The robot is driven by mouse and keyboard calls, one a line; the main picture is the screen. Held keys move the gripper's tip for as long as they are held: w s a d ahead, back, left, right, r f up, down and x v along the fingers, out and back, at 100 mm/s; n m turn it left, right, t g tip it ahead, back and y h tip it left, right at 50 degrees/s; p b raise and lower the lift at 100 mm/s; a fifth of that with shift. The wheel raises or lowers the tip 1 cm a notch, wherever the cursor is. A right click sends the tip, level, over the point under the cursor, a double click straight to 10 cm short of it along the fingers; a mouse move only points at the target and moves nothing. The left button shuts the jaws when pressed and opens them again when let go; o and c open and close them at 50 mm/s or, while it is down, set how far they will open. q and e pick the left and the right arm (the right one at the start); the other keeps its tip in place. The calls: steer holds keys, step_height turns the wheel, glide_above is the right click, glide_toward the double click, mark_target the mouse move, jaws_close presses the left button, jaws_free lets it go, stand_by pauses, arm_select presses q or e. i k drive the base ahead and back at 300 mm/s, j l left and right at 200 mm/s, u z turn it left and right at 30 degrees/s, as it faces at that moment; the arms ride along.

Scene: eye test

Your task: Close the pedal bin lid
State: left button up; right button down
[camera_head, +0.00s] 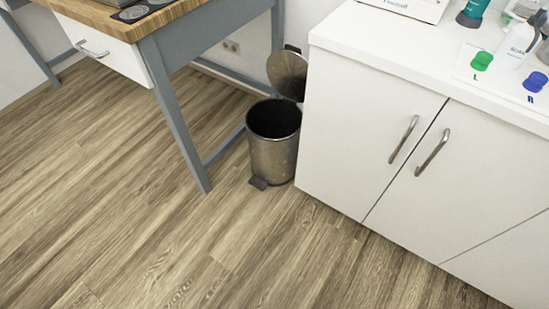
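The pedal bin (273,156) is a round metal bin with a dark inside. It stands upright on the wood floor between a grey-legged table and a white cabinet. Its round lid (287,74) is raised, tilted back behind the opening near the wall. The right edge of the lid is close to the cabinet corner; I cannot tell if they touch. A dark pedal (258,183) sits at the front foot of the bin. Neither of my grippers shows in the head view.
The white cabinet (345,130) with two handles stands right of the bin, with bottles and a green and a blue item on top. A table (172,105) with a wooden top and white drawer (98,52) stands left. The floor (150,220) in front is clear.

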mark_target(287, 67)
steer(key=i+l+z, duration=0.25)
steer(key=i+z, duration=0.15)
steer(key=i+l+z, duration=0.1)
steer(key=i+z, duration=0.35)
steer(key=k, duration=0.05)
